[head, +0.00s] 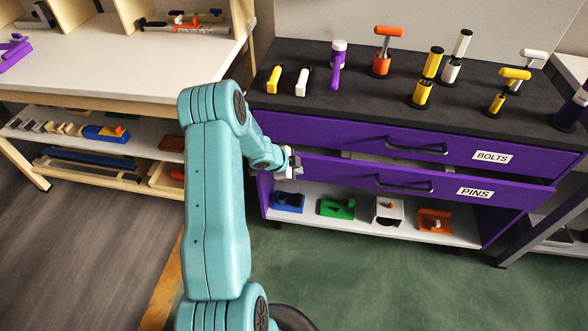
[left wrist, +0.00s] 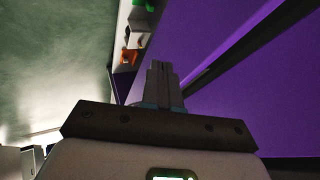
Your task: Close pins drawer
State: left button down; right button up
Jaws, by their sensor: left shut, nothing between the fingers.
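The purple pins drawer (head: 340,175), labelled PINS, is the lower drawer of the cabinet. It stands partly open; a dark gap with a strip of its inside shows above its front. It has a dark bar handle (head: 404,186). My left gripper (head: 294,165) is at the left end of this drawer front, shut and empty. I cannot tell whether it touches the front. In the left wrist view its closed fingers (left wrist: 162,82) point along a purple surface (left wrist: 240,110). My right gripper is not in view.
The bolts drawer (head: 350,131) above looks closed. Several upright tools stand on the dark cabinet top (head: 360,92). A white shelf (head: 350,223) below holds coloured blocks. A wooden workbench (head: 130,85) stands at left. The green floor in front is clear.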

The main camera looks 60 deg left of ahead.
pick_arm(q)
jog(key=a+p+v, duration=0.1)
jog(key=p+v, duration=0.1)
jog(key=v, duration=0.7)
jog(key=shift+d+r, duration=0.2)
jog(key=shift+d, duration=0.3)
